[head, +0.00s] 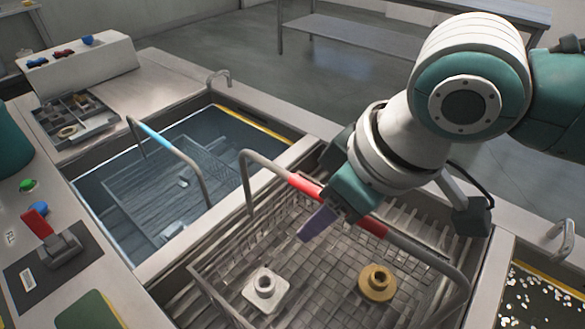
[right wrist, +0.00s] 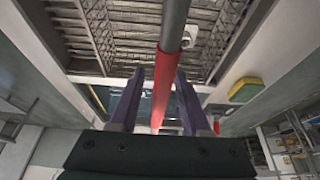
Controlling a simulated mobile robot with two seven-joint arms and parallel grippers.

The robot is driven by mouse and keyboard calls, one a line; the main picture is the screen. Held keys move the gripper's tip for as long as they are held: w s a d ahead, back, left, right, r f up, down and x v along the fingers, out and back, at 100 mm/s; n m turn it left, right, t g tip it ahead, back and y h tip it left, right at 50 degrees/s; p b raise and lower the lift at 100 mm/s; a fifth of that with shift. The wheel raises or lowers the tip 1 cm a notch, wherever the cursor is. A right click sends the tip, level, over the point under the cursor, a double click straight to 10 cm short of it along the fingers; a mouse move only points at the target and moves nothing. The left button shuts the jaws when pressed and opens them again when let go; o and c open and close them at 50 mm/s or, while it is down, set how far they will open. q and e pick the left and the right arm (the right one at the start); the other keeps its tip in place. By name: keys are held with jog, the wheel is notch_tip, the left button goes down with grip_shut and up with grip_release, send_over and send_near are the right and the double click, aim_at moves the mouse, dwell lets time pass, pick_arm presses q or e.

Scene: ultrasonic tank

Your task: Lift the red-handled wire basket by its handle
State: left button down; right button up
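The red-handled wire basket (head: 326,265) sits in the middle bay of the bench. Its arched handle has a red grip (head: 302,184) between grey bars. A white flanged part (head: 265,288) and a brass-coloured part (head: 377,281) lie in it. My right gripper (head: 322,220) is at the middle of the handle, covering part of the grip. In the right wrist view, its purple fingers (right wrist: 160,92) are apart, with the red grip (right wrist: 163,90) running between them, close to the right finger. I cannot tell whether they touch. My left gripper is not in view.
A blue-handled basket (head: 155,136) sits in the liquid-filled tank to the left. A red lever (head: 38,224) stands on the left panel, with a parts tray (head: 75,122) behind it. Another tank (head: 540,300) with white bits is at the lower right.

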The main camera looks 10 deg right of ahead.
grip_shut()
jog(key=shift+r, duration=0.15)
dwell(0.5)
jog(key=shift+r, duration=0.45)
notch_tip(320, 180, up, 19)
jog(key=p, duration=0.3)
